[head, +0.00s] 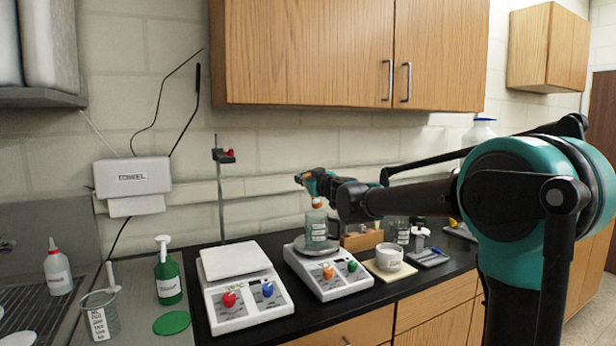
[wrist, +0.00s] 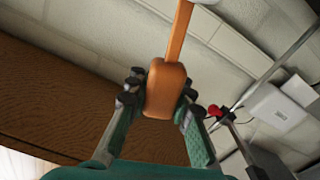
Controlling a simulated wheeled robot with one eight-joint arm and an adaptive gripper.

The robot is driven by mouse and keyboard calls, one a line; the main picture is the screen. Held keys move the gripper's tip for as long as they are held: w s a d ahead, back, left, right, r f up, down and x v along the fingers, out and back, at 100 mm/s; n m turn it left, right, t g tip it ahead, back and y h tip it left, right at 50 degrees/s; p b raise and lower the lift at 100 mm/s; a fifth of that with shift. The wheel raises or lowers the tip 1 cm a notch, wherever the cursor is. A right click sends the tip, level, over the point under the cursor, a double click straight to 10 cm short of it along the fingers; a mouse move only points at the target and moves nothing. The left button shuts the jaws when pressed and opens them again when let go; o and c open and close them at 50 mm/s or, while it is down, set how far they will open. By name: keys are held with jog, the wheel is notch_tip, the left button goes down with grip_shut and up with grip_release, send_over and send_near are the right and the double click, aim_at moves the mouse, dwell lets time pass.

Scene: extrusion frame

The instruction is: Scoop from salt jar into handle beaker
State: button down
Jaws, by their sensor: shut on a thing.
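My gripper (wrist: 165,95) is shut on an orange scoop handle (wrist: 166,88). Its thin orange shaft runs away from the fingers to the top edge of the wrist view, where a white end is partly cut off. In the head view my gripper (head: 308,181) is above the right-hand balance. A clear, labelled glass vessel with a side handle, apparently the handle beaker (head: 316,232), stands on that balance's pan, below my gripper. A small orange part shows at its top. Labelled glassware (head: 397,231) stands further right, partly hidden by my arm; I cannot tell which is the salt jar.
A second balance (head: 241,290) stands left of the right-hand balance (head: 327,272). A white cup (head: 389,257) sits on a pale mat to the right. A stand rod (head: 220,190) rises behind. A green bottle (head: 168,275) and a beaker (head: 100,315) are at left. Wooden cabinets (head: 350,50) hang above.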

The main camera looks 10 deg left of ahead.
jog(key=s+a+f+n, duration=0.3)
jog(key=a+f+n, duration=0.2)
jog(key=n, duration=0.7)
jog(key=shift+s+a+f, duration=0.15)
jog(key=shift+s+f, duration=0.1)
jog(key=shift+f, duration=0.15)
dwell(0.7)
jog(key=w+d+r+m, duration=0.5)
jog(key=r+m, duration=0.5)
jog(key=m, duration=0.5)
jog(key=shift+d+r, duration=0.25)
jog(key=shift+d, duration=1)
